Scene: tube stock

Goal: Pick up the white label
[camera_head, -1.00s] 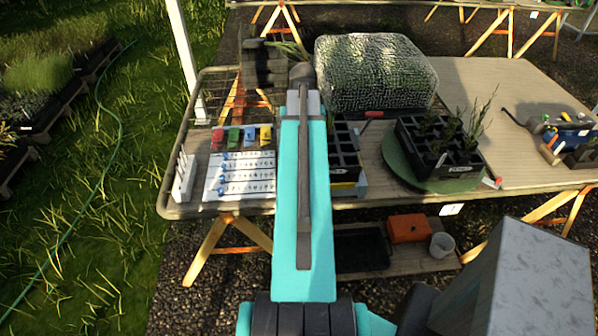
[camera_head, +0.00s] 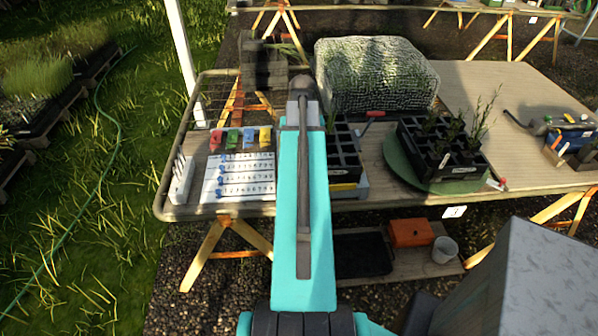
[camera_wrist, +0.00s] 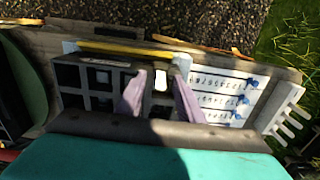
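Several slim white labels (camera_head: 180,182) stand in a white holder at the left end of the near table. The same prongs show at the right in the wrist view (camera_wrist: 284,118). A small white piece (camera_wrist: 160,80) shows between my fingers over the black cell tray; I cannot tell if it is a label or how near it is. My gripper (camera_wrist: 160,98) is open, its two pale fingers apart, above the border between the cell tray and the printed white sheet. In the head view my arm hides the fingers.
The black cell tray (camera_head: 343,158) has a yellow strip (camera_wrist: 118,50) along one edge. The printed white sheet (camera_head: 238,178) lies beside it, with coloured blocks (camera_head: 240,138) behind. A planted black tray (camera_head: 440,150) stands on a green disc (camera_head: 396,165). A mesh-covered dome (camera_head: 375,75) stands behind.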

